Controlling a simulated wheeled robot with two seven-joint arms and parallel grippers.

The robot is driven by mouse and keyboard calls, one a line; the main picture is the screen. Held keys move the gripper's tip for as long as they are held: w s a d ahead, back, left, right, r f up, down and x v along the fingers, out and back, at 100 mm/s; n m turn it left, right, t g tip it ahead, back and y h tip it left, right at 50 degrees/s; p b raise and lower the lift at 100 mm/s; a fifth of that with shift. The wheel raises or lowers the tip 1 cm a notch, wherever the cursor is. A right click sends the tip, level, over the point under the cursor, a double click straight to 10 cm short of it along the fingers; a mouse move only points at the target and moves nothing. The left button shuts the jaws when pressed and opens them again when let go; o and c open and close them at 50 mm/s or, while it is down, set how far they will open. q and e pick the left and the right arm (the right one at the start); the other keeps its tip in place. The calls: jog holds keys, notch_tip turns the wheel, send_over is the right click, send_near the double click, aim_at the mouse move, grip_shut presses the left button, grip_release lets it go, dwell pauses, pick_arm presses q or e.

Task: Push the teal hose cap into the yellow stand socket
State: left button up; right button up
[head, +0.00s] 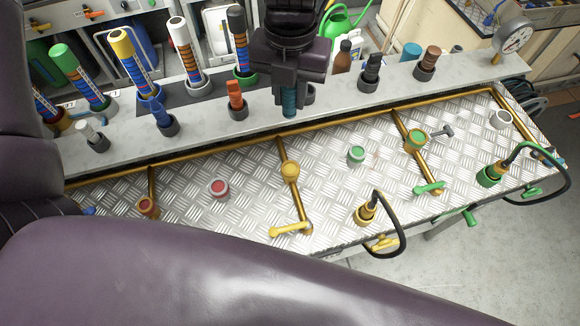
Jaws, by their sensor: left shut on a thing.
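The teal hose cap (290,101) is between the fingers of my left gripper (290,88), which comes down from the top of the head view and is shut on it. The cap's upper part is hidden by the fingers. It shows just in front of a dark grey holder (309,95) on the back ledge; I cannot tell whether it clears the ledge. The yellow stand socket (290,170) sits on a brass pipe on the chequered metal plate, nearer to me and below the cap in the picture. My right gripper is not in view.
Red (219,188), green (356,154) and white (500,119) round fittings sit on the plate (250,215). A yellow lever (289,229) and a black hose (400,235) are near the front edge. Several coloured caps and tubes stand along the grey ledge (200,130).

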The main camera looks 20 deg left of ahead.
pick_arm(q)
jog(key=m, duration=0.1)
jog(key=s+m, duration=0.1)
jog(key=m, duration=0.2)
jog(key=shift+s+d+r, duration=0.1)
jog(key=shift+s+d, duration=0.05)
jog(key=shift+d, duration=0.2)
jog(key=shift+m, duration=0.3)
notch_tip(320, 180, down, 16)
jog(key=shift+f+p, duration=0.15)
jog(key=shift+p, duration=0.4)
jog(key=shift+f, duration=1.85)
jog(key=shift+s+f+b, duration=0.1)
jog(key=shift+f+b, duration=0.1)
jog(key=shift+b, duration=0.15)
jog(key=o, duration=1)
jog(key=shift+r, duration=0.1)
